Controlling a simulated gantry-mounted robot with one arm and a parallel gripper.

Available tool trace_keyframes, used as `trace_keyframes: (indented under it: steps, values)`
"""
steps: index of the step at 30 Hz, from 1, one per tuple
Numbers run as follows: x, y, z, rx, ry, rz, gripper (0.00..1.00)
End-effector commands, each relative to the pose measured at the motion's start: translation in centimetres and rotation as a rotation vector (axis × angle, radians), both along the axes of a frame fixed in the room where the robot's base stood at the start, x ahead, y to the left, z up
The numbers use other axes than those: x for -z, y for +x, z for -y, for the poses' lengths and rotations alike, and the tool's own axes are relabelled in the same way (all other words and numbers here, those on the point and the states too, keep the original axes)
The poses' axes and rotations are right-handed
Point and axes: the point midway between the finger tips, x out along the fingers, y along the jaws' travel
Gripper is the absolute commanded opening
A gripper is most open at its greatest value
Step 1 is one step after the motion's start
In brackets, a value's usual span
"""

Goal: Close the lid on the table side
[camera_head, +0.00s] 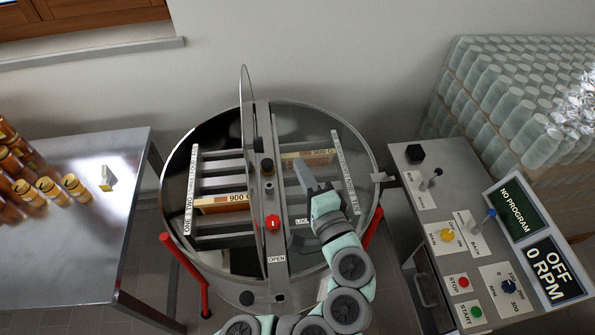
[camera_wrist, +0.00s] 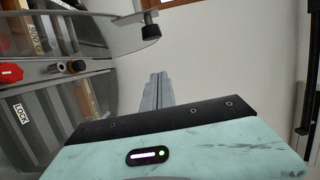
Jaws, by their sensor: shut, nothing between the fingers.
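The round steel extractor drum (camera_head: 175,185) stands in the middle of the head view. Its table-side lid (camera_head: 246,105), a clear half disc, stands raised, almost edge-on, beside the central bar (camera_head: 262,130). The left half beneath is uncovered, with a wooden frame (camera_head: 222,203) in its slots. My gripper (camera_head: 303,170) is shut and empty above the right half, on the far side of the bar from that lid. In the wrist view, my gripper's fingers (camera_wrist: 158,82) point toward the wall. A clear lid edge with a black knob (camera_wrist: 150,31) shows above them, not touching.
A steel table (camera_head: 85,210) with amber jars stands left. A control panel (camera_head: 450,235) stands right, its screen reading off. Stacked glass jars (camera_head: 510,95) fill the back right. A red knob (camera_head: 272,222) sits on the bar, and red legs (camera_head: 185,270) flank the drum.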

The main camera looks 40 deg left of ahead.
Motion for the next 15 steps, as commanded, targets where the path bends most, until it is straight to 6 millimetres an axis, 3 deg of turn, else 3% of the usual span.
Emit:
trace_keyframes:
  steps: [3,12,15]
  values:
    - [-0.2,1.1,-2.2,-0.006,-0.002,-0.002,0.0]
    - [0.0,3.5,-6.3,-0.004,-0.002,-0.003,0.0]
    - [-0.1,2.5,-7.3,-0.001,0.0,-0.004,0.0]
